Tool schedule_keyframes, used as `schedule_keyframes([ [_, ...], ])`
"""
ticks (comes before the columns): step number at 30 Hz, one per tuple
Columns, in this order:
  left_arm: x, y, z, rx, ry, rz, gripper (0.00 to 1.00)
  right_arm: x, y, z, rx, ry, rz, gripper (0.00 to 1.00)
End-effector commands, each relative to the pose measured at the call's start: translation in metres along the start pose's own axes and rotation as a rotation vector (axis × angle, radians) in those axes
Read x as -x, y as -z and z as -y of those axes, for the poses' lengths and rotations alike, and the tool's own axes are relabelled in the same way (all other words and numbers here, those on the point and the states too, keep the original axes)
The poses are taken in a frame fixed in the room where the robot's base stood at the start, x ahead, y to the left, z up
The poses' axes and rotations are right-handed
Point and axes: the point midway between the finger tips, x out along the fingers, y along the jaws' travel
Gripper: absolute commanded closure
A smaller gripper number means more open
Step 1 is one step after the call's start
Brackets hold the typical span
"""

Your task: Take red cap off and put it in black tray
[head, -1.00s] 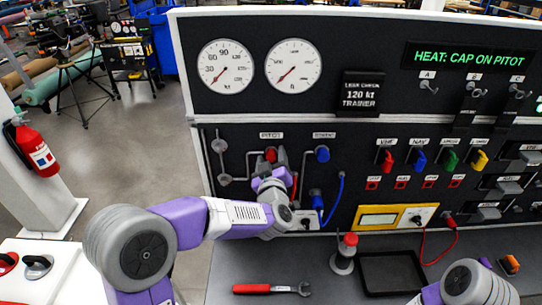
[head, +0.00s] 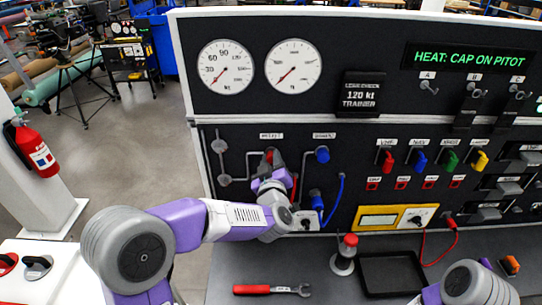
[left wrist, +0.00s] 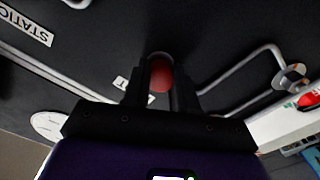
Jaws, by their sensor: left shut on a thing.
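The red cap (head: 269,154) sits at the pitot port on the upright black panel, under the left of two small white labels. My left gripper (head: 271,168) reaches up to it and is shut on it. In the left wrist view the red cap (left wrist: 160,76) shows between the two dark fingers (left wrist: 158,92), close against the panel. The fingers partly hide the cap in the head view. The black tray (head: 390,270) lies on the bench at the lower right and looks empty. My right gripper is not in view; only part of that arm shows at the lower right.
A red-topped grey fixture (head: 346,254) stands just left of the tray. A red-handled wrench (head: 272,289) lies on the bench. A blue fitting (head: 321,154) and a blue hose (head: 338,195) are right of my gripper. The bench between wrench and panel is clear.

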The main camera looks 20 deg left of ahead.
Motion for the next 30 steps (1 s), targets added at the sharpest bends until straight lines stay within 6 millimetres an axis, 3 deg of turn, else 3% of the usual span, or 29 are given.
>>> schedule_keyframes([
  [30,0.026,0.000,0.000,0.000,0.000,-0.001,1.00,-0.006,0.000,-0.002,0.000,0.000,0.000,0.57],
])
